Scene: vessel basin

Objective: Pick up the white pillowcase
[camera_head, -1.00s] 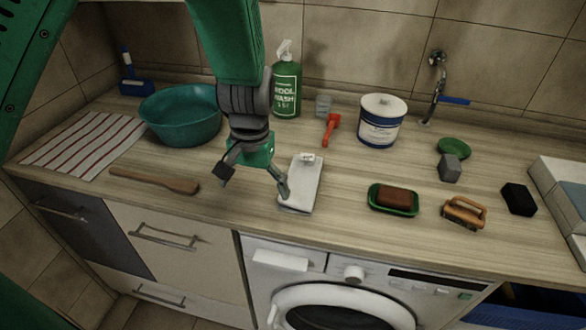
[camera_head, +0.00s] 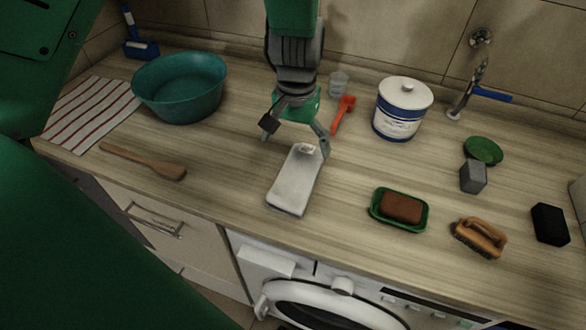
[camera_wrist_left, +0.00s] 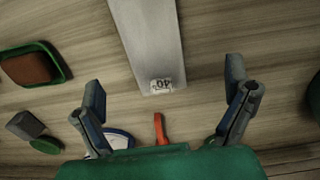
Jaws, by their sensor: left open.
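The white pillowcase (camera_head: 295,183) lies folded flat on the wooden counter as a narrow rectangle with a small printed label at its far end. It also shows in the left wrist view (camera_wrist_left: 150,40), its label end towards my gripper. My left gripper (camera_head: 294,138) is open and empty, just behind and above the label end. In the wrist view my left gripper (camera_wrist_left: 165,92) has its two fingers spread wider than the pillowcase, one on each side of it. Contact with the cloth cannot be told. My right gripper is not in view.
A teal basin (camera_head: 180,88) stands left, beside a striped cloth (camera_head: 88,115) and a wooden spoon (camera_head: 145,162). A soap dish (camera_head: 377,211) and a brush (camera_head: 480,238) lie right.

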